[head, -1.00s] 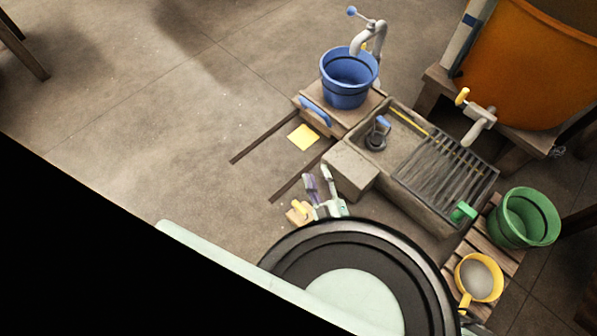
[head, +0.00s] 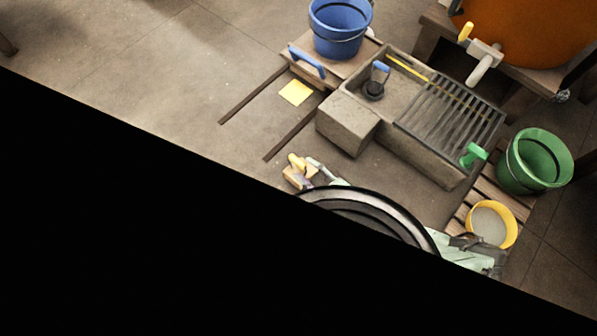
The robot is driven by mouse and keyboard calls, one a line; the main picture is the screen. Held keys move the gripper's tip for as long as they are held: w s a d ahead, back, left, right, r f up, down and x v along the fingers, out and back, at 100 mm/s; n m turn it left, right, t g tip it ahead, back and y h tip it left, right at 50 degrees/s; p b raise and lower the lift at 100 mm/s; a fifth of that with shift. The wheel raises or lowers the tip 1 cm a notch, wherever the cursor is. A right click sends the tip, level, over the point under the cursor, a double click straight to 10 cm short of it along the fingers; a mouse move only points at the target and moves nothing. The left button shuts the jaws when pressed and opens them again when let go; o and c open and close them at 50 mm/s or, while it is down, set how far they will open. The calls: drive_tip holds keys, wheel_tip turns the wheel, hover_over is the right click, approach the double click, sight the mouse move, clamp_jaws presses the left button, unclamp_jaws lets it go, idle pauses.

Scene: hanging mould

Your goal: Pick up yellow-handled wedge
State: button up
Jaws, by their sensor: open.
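The yellow-handled wedge (head: 292,177) is on the floor in the head view, left of centre and just above the black area. It looks like a small pale wooden block with a yellow handle (head: 297,161) on top. My gripper (head: 308,173) is open right at the wedge, on its right side. One pale finger is to the right of the handle and a purplish finger lies lower, over the block's side. I cannot tell whether the handle is between the fingers or whether they touch it. My dark round body part and the black area hide what is below.
A stone sink (head: 355,128) with a drain rack stands above right of the wedge. A blue bucket (head: 340,32) is behind it. A green bucket (head: 535,160) and a yellow pan (head: 513,225) are at the right. A yellow square (head: 296,92) lies on open floor.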

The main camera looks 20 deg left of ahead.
drive_tip(key=x, duration=0.5)
drive_tip(key=shift+w+r, duration=0.1)
drive_tip(key=shift+w, duration=0.05)
drive_tip(key=shift+c, duration=0.2)
drive_tip(key=shift+d, duration=0.1)
clamp_jaws()
idle(0.4)
